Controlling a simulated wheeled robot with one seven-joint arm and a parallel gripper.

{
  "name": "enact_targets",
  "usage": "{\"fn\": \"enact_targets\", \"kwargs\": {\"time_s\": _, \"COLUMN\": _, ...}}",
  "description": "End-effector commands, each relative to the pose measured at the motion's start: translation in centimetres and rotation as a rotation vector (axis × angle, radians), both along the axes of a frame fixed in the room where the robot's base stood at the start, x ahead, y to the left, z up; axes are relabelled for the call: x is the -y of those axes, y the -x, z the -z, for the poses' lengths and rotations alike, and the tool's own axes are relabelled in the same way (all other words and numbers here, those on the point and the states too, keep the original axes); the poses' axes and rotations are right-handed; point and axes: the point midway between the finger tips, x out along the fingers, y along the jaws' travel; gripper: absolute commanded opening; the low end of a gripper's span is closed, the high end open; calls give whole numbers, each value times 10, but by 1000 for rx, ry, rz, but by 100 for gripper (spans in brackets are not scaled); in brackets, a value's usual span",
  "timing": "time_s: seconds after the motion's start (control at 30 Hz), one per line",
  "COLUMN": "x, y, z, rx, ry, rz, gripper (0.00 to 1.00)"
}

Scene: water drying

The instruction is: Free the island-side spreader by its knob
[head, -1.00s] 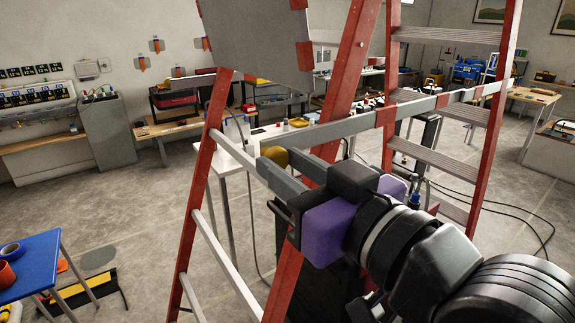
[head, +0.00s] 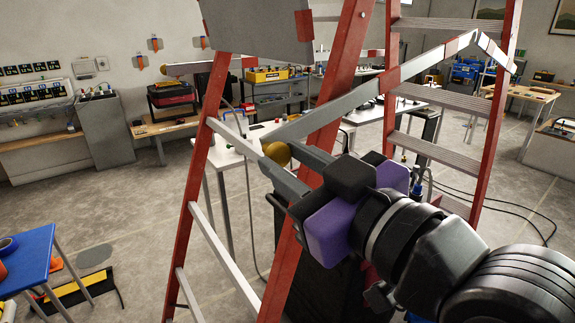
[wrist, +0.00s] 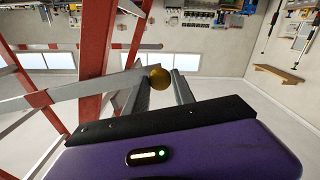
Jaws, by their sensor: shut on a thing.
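The ladder has red rails (head: 338,130). A pale grey spreader bar (head: 428,62) runs from beside the brass-coloured knob (head: 277,153) up to a bend at the upper right, then drops to the right-hand rail. Another grey bar piece (head: 235,139) joins the left rail near the knob. My gripper (head: 279,157) is shut on the knob, with its two grey fingers on either side. The wrist view shows the knob (wrist: 159,78) at the fingertips and the spreader bar (wrist: 75,93) reaching left from it. The fingers partly hide the contact.
A white table (head: 225,155) stands behind the ladder. A blue table (head: 25,258) is at the lower left. Cables lie on the floor at the right. Ladder rails stand close beside my gripper. Open floor (head: 130,225) lies to the left.

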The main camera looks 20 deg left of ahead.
Motion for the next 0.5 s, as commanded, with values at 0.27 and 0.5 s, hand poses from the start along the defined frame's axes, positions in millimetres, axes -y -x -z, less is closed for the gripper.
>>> {"fn": "enact_targets", "kwargs": {"time_s": 0.27, "x": 0, "y": -1, "z": 5, "rx": -2, "ry": 12, "rz": 0, "gripper": 0}}
{"fn": "enact_targets", "kwargs": {"time_s": 0.5, "x": 0, "y": -1, "z": 4, "rx": -1, "ry": 9, "rz": 0, "gripper": 53}}
